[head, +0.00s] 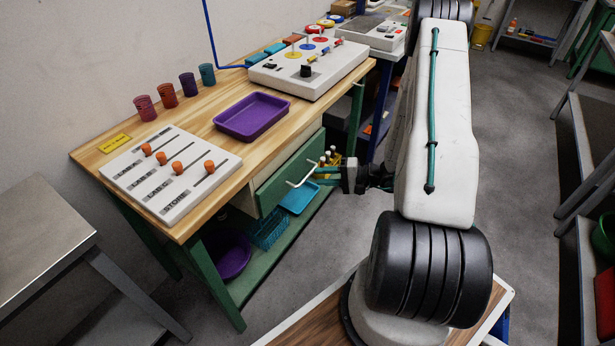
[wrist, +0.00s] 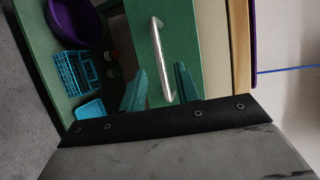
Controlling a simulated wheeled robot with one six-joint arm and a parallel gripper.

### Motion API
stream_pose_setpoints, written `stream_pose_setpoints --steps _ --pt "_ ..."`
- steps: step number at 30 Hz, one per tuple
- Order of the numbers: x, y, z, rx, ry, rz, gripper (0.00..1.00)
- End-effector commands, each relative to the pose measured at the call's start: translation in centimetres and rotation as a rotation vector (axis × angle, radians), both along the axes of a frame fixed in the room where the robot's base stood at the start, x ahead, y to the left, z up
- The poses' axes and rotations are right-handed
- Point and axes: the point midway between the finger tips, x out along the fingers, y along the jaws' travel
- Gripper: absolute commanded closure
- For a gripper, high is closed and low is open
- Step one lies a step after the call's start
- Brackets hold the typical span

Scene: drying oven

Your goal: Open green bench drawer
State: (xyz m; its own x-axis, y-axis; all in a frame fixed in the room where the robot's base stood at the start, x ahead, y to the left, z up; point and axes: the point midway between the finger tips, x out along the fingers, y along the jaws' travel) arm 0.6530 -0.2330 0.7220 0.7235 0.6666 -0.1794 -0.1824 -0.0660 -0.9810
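The green drawer front (head: 278,188) is under the wooden bench top, with a pale bar handle (head: 302,172) on it. I cannot tell whether the drawer stands slightly ajar. In the wrist view the drawer front (wrist: 180,35) fills the middle, and the silver handle (wrist: 160,60) runs lengthwise between my two teal fingers. My gripper (head: 322,176) is open in front of the drawer, close to the handle. In the wrist view my gripper (wrist: 160,85) has a finger on each side of the handle, with gaps visible; its depth around the bar is unclear.
The bench top (head: 205,115) carries a purple tray (head: 252,115), a slider panel (head: 170,172), cups and a control box. Below, the shelf holds a blue basket (head: 268,230), a blue tray (head: 299,197) and a purple bowl (head: 228,255).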

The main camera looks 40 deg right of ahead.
Motion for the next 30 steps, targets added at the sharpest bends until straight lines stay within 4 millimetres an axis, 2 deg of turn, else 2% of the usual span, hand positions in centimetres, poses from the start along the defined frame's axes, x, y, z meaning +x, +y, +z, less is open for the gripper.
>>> stream_pose_setpoints --steps 3,9,20,21,24,30 --pt "1.5 1.6 -0.4 0.000 0.000 0.006 0.68" --pt "3.4 3.3 -0.8 0.000 0.001 0.006 0.68" --pt "4.0 3.9 -1.0 0.000 0.001 0.004 0.68" --pt "4.0 3.8 -0.9 0.000 0.001 0.004 0.71" --pt "4.0 3.8 -0.9 0.000 0.001 0.003 0.99" --pt "3.9 3.8 -0.9 0.000 0.001 0.003 1.00"
